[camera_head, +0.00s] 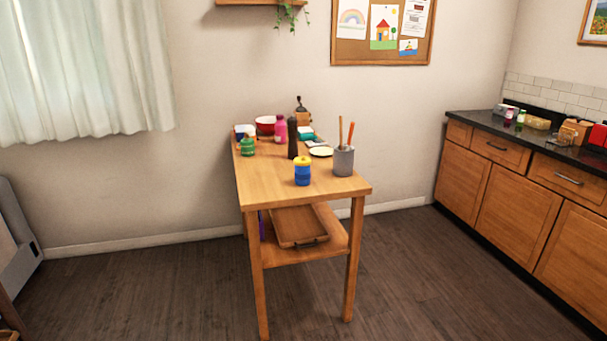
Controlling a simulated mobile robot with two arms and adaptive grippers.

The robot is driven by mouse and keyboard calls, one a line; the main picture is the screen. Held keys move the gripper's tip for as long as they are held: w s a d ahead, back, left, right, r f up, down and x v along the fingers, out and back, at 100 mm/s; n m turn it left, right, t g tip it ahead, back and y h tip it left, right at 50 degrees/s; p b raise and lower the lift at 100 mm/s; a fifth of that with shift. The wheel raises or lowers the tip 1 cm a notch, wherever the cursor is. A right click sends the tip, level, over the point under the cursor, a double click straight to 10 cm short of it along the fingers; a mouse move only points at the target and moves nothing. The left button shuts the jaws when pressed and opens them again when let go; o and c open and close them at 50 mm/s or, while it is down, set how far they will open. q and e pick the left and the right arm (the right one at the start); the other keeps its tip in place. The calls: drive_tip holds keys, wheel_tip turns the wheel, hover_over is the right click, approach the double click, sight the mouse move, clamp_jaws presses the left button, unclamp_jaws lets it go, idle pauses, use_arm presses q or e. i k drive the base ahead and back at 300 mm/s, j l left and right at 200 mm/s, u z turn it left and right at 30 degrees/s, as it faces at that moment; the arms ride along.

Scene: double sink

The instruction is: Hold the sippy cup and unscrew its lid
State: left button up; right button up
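The sippy cup, which appears to be the blue cup (302,178) with a yellow lid (302,162), stands upright near the front of the wooden table (270,184). The lid sits on top of the cup. A smaller green cup-like item (247,147) with an orange part stands farther back on the left edge of the table. Neither of my grippers shows in the head view.
A grey crock (343,161) with wooden utensils stands right of the cup. Behind are a dark pepper mill (292,138), pink bottle (280,130), red bowl (265,125) and plate (321,152). A counter (530,141) runs along the right. The floor before the table is clear.

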sight(302, 173)
drive_tip(key=z, duration=0.35)
drive_tip(key=i+j+z, duration=0.4)
drive_tip(key=j, duration=0.15)
drive_tip(key=j+z, duration=0.15)
drive_tip(key=j, duration=0.15)
drive_tip(key=i+j+z, duration=0.2)
drive_tip(key=k+j, duration=0.1)
